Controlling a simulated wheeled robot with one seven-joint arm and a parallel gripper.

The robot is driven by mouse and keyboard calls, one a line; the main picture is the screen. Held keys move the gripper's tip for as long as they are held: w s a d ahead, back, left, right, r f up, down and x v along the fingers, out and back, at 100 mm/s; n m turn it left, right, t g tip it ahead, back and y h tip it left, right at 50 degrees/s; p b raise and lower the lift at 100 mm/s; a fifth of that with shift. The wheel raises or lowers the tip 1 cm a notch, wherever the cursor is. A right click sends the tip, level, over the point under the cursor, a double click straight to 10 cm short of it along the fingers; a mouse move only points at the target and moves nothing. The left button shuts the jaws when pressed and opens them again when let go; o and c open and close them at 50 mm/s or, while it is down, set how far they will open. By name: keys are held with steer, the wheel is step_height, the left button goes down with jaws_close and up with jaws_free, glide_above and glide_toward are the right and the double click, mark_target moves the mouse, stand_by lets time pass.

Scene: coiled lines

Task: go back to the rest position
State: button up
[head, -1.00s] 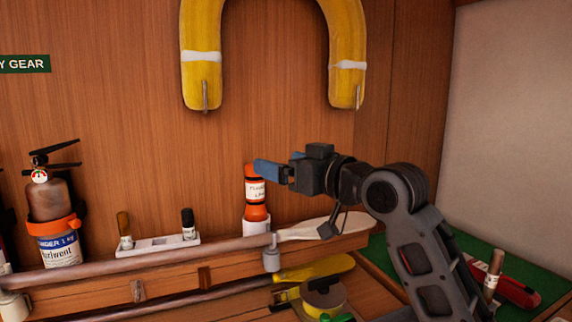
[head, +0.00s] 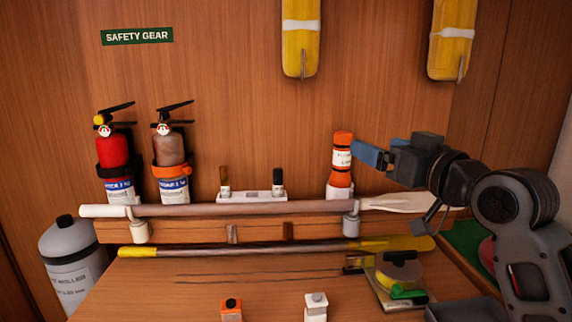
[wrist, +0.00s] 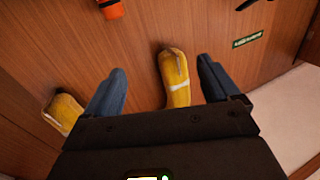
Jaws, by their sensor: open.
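My gripper (head: 366,154) is at the right in the head view, with its blue fingers pointing left. Its fingertips are beside the orange flare canister (head: 342,158), which stands upright in a white holder on the shelf; from this view I cannot tell how wide the gap is. In the wrist view the two blue fingers (wrist: 165,90) are spread apart with nothing held between them. Behind them hangs the yellow horseshoe buoy (wrist: 173,78), whose two ends also show at the top of the head view (head: 300,38).
Two fire extinguishers (head: 112,152) stand at the left under a safety gear sign (head: 137,36). A paddle (head: 230,209) lies along the shelf front, with a yellow-ended pole (head: 270,249) below it. A grey tank (head: 72,262) stands at lower left. A tape roll (head: 398,268) lies at right.

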steer(key=s+a+f+m+h, duration=0.3)
steer(key=s+f+m+h, duration=0.3)
steer(key=s+f, duration=1.65)
steer(key=s+d+f+n+g, duration=0.1)
steer(key=s+d+f, duration=0.1)
steer(key=s, duration=1.2)
steer(key=s+d+f+n+g+b, duration=0.1)
steer(key=s+d+f, duration=0.1)
steer(key=s, duration=1.2)
steer(key=shift+s+f+n, duration=0.15)
steer(key=shift+f+n, duration=0.15)
steer(key=shift+f, duration=0.25)
steer(key=shift+c, duration=0.2)
